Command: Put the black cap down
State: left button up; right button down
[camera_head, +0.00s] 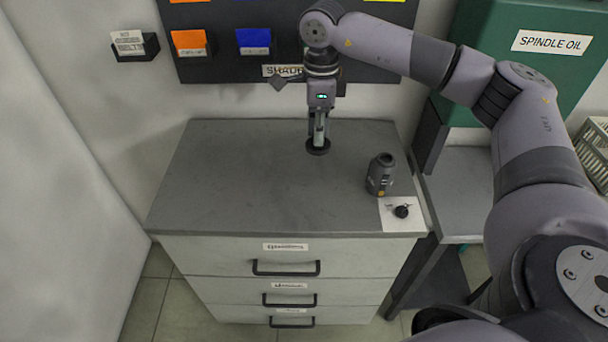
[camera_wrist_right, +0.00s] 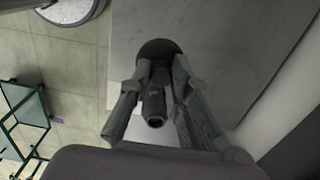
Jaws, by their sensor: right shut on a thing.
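My right gripper (camera_head: 318,138) points straight down over the cabinet top, its fingers close together on the black cap. The black cap (camera_head: 318,147) shows as a dark round disc at the fingertips, at or just above the grey surface near its back edge; I cannot tell if it touches. In the right wrist view the disc (camera_wrist_right: 160,48) lies at the ends of the fingers (camera_wrist_right: 160,75). My left gripper is not in view.
A dark grey canister (camera_head: 380,174) stands at the right of the cabinet top (camera_head: 240,180). Before it a white card (camera_head: 388,222) bears a small black knob (camera_head: 401,211). The left and middle of the top are clear. A board with coloured bins (camera_head: 254,41) hangs behind.

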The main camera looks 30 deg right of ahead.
notch_tip(320, 180, down, 17)
jog(key=p, duration=0.4)
jog(key=shift+f, duration=0.15)
jog(key=shift+f, duration=0.2)
jog(key=c, duration=1.5)
grip_release()
jog(key=shift+r, duration=0.1)
